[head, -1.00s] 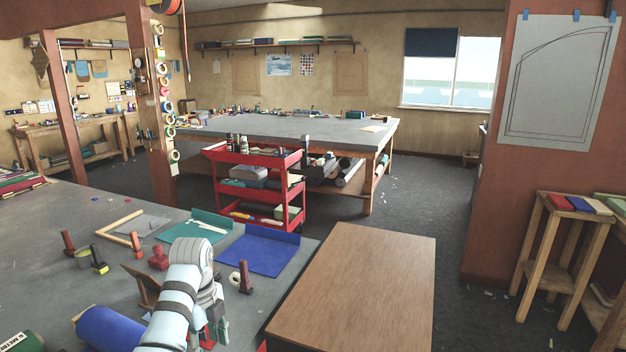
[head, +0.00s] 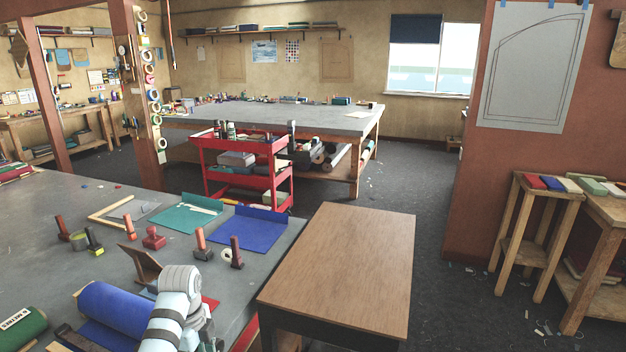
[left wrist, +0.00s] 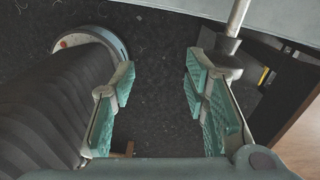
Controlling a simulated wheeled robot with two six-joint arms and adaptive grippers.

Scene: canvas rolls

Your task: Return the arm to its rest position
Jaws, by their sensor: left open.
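My left arm (head: 172,305) comes in at the bottom of the head view, bent, over the near edge of the grey worktable (head: 60,215). Its jaws are mostly hidden there behind the arm. In the left wrist view my left gripper (left wrist: 160,75) is open, with teal pads spread wide and nothing between them. Dark floor shows between and beyond the pads. My right gripper is in neither view.
On the worktable lie a blue roll (head: 122,308), a green roll (head: 20,328), a blue sheet (head: 250,231) and several stamps. A brown-topped table (head: 340,265) stands right of it. A red cart (head: 245,170) stands behind.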

